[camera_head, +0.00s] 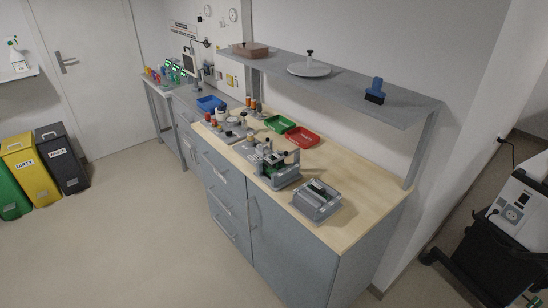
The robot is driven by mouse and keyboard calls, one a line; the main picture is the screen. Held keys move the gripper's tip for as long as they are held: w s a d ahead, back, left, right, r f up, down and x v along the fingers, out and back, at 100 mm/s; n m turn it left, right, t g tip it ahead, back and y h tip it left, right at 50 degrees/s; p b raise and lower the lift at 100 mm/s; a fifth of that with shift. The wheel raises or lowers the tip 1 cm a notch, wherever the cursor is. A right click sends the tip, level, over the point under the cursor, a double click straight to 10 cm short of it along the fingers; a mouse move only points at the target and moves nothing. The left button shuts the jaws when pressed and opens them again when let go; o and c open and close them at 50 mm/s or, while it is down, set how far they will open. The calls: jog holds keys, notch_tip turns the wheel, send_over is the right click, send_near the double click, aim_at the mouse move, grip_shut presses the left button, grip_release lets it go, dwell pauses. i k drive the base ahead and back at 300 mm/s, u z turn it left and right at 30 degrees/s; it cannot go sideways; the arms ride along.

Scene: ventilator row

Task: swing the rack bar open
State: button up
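My gripper and arm are not in view. I cannot make out a rack bar for certain at this size. A small grey fixture with upright parts and a green piece (279,173) stands on the wooden worktop (365,203). A grey box-like unit with a dark green strip across its top (317,201) sits to its right, near the front edge. On the far side bench, a row of small coloured bottles (163,75) stands close together; whether a bar runs across them is too small to tell.
A grey shelf (350,88) overhangs the worktop's back. Green (280,124), red (302,138) and blue (210,104) trays lie on the bench surfaces. Bins (62,158) stand at left, a dark wheeled machine (500,235) at right. The floor (130,235) before the cabinets is clear.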

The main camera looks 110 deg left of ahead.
aim_at(286, 154)
jog(key=u, duration=0.2)
jog(key=k, duration=0.45)
jog(key=u, duration=1)
jog(key=k, duration=0.95)
jog(key=u, duration=0.85)
jog(key=i, duration=1.3)
jog(key=u, duration=1.05)
jog(key=i, duration=0.45)
jog(key=u, duration=0.35)
